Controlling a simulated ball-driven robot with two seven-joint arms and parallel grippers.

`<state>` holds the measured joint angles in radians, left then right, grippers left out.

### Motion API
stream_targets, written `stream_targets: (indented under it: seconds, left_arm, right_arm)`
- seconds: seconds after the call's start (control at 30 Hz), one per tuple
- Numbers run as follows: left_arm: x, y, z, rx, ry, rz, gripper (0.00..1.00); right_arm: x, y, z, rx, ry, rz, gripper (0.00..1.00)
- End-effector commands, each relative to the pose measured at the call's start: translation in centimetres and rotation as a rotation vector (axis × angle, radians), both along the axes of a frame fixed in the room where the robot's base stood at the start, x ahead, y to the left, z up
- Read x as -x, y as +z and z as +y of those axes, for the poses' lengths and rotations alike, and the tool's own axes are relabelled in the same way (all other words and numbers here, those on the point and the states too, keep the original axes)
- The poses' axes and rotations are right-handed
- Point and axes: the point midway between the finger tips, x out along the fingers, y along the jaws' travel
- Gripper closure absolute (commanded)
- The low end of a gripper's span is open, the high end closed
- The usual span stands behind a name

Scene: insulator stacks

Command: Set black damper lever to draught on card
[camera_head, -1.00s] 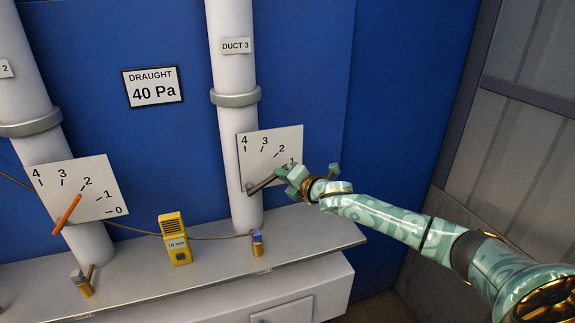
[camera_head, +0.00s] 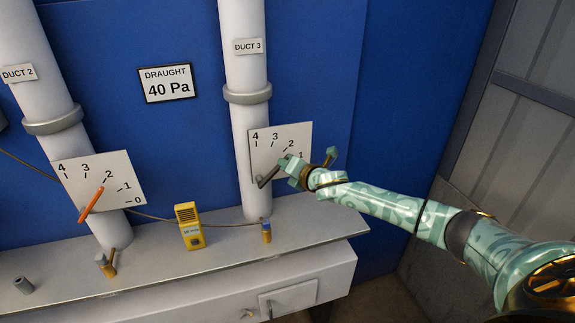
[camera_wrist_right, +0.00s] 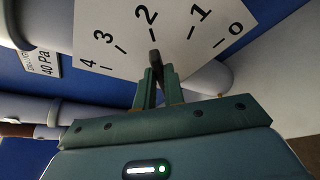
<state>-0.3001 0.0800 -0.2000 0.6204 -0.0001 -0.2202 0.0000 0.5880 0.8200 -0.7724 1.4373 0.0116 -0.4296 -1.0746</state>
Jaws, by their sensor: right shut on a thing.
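The black damper lever (camera_head: 268,176) stands in front of the white dial plate (camera_head: 265,145) on DUCT 3, marked 4, 3, 2, 1, with 0 hidden in the head view. My right gripper (camera_head: 288,165) is shut on the lever. In the right wrist view the lever's end (camera_wrist_right: 154,60) shows between the fingers (camera_wrist_right: 156,85), close to the 2 mark; its pivot is hidden there. The draught card (camera_head: 167,84) on the blue wall reads 40 Pa. My left gripper is not in view.
DUCT 2 carries a similar dial (camera_head: 130,165) with an orange lever (camera_head: 91,204) pointing near 2. A yellow meter (camera_head: 189,227) stands on the grey ledge (camera_head: 310,225); its small display is unreadable. Small brass-coloured fittings stand along the ledge.

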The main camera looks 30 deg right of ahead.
Motion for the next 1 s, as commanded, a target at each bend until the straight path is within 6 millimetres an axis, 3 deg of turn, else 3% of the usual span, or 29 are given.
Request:
stream_targets:
  seconds: [0.03,0.1,0.37,0.53,0.67,1.0]
  left_arm:
    - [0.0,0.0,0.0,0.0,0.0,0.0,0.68]
    - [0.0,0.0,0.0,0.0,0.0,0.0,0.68]
    - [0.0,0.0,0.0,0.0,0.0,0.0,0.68]
    - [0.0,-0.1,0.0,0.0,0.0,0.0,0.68]
    - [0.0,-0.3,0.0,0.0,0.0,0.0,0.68]
    - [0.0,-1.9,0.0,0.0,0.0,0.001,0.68]
  right_arm:
    - [0.0,-0.1,0.0,0.0,0.0,0.001,0.81]
    - [0.0,-0.1,0.0,0.0,0.0,0.001,0.67]
    - [0.1,-0.1,0.0,-0.001,0.0,0.001,0.67]
    - [1.3,0.2,-0.2,0.0,-0.001,0.002,0.67]
    - [3.9,0.8,-0.3,0.003,0.0,0.003,0.67]
    - [12.8,3.1,-0.7,0.005,0.002,0.006,0.67]
